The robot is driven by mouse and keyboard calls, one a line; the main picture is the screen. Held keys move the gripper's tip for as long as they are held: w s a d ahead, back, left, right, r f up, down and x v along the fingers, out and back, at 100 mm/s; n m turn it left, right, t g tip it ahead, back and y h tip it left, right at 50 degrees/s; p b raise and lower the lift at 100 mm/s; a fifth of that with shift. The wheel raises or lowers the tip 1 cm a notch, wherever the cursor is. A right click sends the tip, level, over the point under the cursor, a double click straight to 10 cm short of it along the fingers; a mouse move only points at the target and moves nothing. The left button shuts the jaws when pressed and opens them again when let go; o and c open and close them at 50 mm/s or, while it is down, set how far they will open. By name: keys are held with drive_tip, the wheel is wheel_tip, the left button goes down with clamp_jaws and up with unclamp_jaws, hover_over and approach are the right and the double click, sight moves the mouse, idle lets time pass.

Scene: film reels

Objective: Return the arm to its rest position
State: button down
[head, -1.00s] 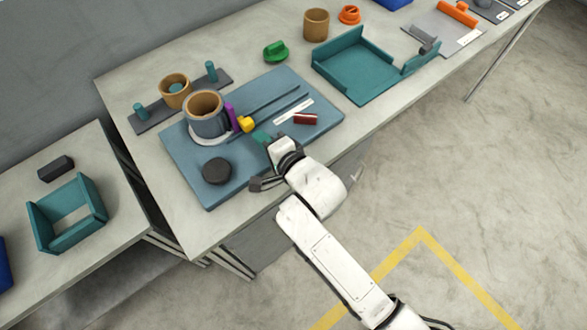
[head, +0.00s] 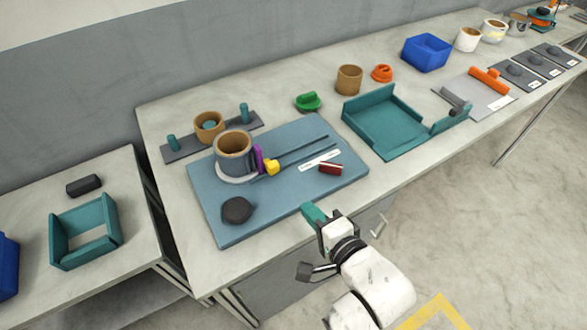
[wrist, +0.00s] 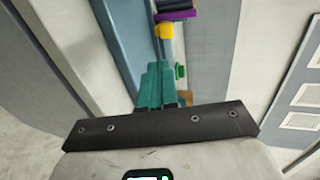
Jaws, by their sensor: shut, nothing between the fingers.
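My gripper (head: 311,212) has teal fingers and sits at the front edge of the blue board (head: 215,205) in the head view. In the wrist view its fingers (wrist: 156,84) are together with nothing between them. My white arm comes up from the bottom of the head view. Close by on the board lie a red block (head: 331,169), a yellow piece (head: 272,167), a purple piece (head: 258,158) and a black round knob (head: 236,210). A grey cylinder with a tan top (head: 233,150) stands on a white ring on the board.
A teal tray (head: 385,125) lies to the right on the table. A green piece (head: 308,101), a tan cup (head: 349,79) and a blue bin (head: 426,52) stand farther back. A teal open frame (head: 85,232) is on the left table. The floor at right is clear.

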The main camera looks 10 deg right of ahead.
drive_tip(key=s+d+f+n+g+h, duration=0.2)
drive_tip(key=s+d+f+n+g, duration=0.3)
drive_tip(key=s, duration=0.6)
drive_tip(key=s+d+f+n+g+h, duration=0.2)
drive_tip(key=s+d+f+n+g, duration=0.4)
drive_tip(key=s+d+n, duration=0.3)
drive_tip(key=s+d+g, duration=0.1)
drive_tip(key=s, duration=0.1)
drive_tip(key=shift+s+d+f+g, duration=0.2)
drive_tip(key=shift+s+g, duration=0.1)
drive_tip(key=shift+g, duration=0.1)
idle(2.4)
